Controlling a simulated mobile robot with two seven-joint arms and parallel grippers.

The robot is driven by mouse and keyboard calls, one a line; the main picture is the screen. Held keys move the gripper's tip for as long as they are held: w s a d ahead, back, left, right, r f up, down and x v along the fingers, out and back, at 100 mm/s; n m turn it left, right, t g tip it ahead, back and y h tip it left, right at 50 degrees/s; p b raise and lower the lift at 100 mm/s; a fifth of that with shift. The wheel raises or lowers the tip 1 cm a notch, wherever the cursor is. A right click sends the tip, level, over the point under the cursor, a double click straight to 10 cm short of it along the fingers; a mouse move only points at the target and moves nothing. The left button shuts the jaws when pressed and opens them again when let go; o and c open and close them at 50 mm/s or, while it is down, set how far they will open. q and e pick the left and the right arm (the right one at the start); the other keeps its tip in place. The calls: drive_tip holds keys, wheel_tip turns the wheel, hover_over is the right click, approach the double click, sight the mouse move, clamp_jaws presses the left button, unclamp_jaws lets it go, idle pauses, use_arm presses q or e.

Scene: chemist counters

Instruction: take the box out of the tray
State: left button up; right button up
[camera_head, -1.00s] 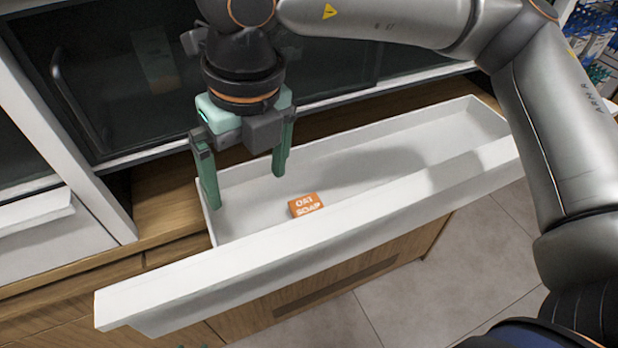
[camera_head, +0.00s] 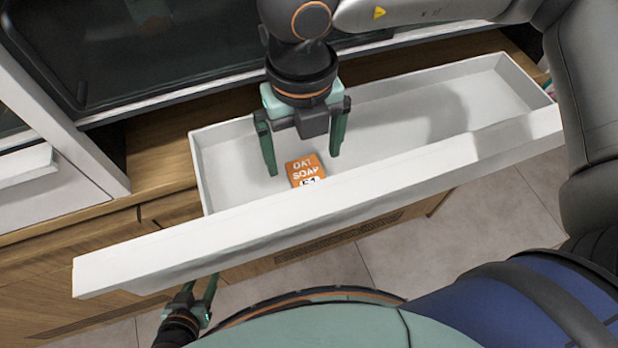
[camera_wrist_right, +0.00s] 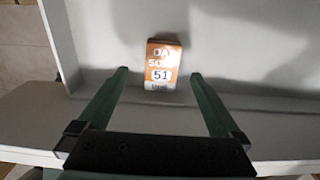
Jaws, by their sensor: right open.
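The box is a small orange carton (camera_head: 304,167) marked "OAT SOAP". It lies in the white tray (camera_head: 440,92), an open drawer-like trough, close to its front wall. The right wrist view shows the box (camera_wrist_right: 162,66) with a "51" label, ahead of and between the two fingers. My right gripper (camera_head: 304,164) is open with green fingers pointing down into the tray, apart from the box. Its fingertips also show in the right wrist view (camera_wrist_right: 158,72). My left gripper (camera_head: 202,287) is low in front of the tray; its fingers look apart.
A dark glass-fronted cabinet (camera_head: 170,50) stands behind the tray. A wooden counter (camera_head: 155,165) lies to the left and behind. The tray's right part is empty. Tiled floor (camera_head: 400,255) shows in front.

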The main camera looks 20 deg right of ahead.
sight(308, 176)
drive_tip(key=f, duration=0.4)
drive_tip(key=shift+s+d+f+p, duration=0.1)
drive_tip(key=shift+s+d+p, duration=0.1)
drive_tip(key=shift+s+p, duration=0.1)
drive_tip(key=shift+w+f, duration=0.1)
drive_tip(key=shift+f, duration=0.55)
drive_tip(key=c, duration=1.5)
drive_tip(key=shift+r, duration=0.15)
